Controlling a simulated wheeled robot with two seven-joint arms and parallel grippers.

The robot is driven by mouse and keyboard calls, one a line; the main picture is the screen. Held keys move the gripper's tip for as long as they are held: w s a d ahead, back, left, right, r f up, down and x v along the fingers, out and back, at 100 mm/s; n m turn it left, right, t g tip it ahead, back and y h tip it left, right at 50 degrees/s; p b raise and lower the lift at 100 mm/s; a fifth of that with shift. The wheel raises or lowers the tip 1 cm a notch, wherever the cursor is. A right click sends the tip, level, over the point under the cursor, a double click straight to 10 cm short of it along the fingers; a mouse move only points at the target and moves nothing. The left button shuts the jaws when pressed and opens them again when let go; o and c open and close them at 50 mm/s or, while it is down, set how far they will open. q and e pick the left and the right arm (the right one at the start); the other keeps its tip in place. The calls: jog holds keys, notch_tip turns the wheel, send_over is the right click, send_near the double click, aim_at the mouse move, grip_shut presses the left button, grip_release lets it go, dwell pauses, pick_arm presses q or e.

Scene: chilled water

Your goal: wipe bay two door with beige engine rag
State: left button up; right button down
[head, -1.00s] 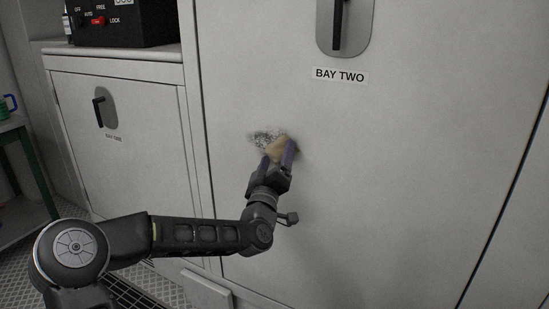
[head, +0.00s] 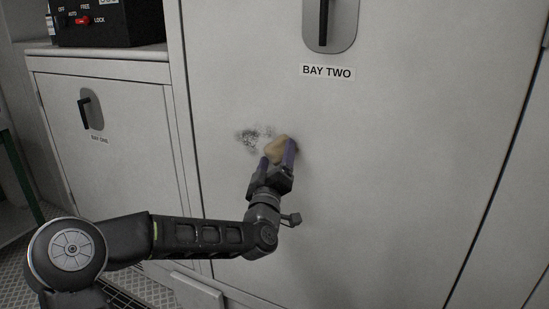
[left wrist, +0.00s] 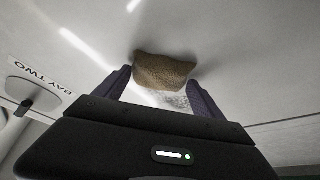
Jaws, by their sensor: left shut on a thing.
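The bay two door (head: 390,150) is a large pale grey panel with a BAY TWO label (head: 326,71) below its dark handle (head: 324,22). A dark speckled smudge (head: 248,138) marks the door, left of my left gripper (head: 278,156). That gripper is shut on the beige engine rag (head: 279,150), holding it at the door beside the smudge's right edge. Exact contact with the door is hard to tell. My right gripper is not in view.
A smaller bay one door (head: 110,140) with its own handle is at the left. A black control box (head: 88,20) with a red switch stands on the counter above it. A green-legged table (head: 18,175) is at the far left. The door's right side is clear.

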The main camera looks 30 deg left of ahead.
aim_at(254, 137)
pick_arm(q)
jog(key=shift+d+r+p, duration=0.25)
jog(key=shift+r+p, duration=0.15)
jog(key=shift+r, duration=0.5)
jog(key=shift+a, duration=0.15)
jog(key=shift+s+a+f, duration=0.1)
jog(key=shift+a+f, duration=0.05)
jog(key=shift+a, duration=1.7)
jog(key=shift+a+b, duration=0.35)
jog(key=shift+a, duration=1.45)
jog(key=shift+a, duration=0.1)
jog(key=shift+a+b, duration=0.3)
jog(key=shift+a, duration=1.4)
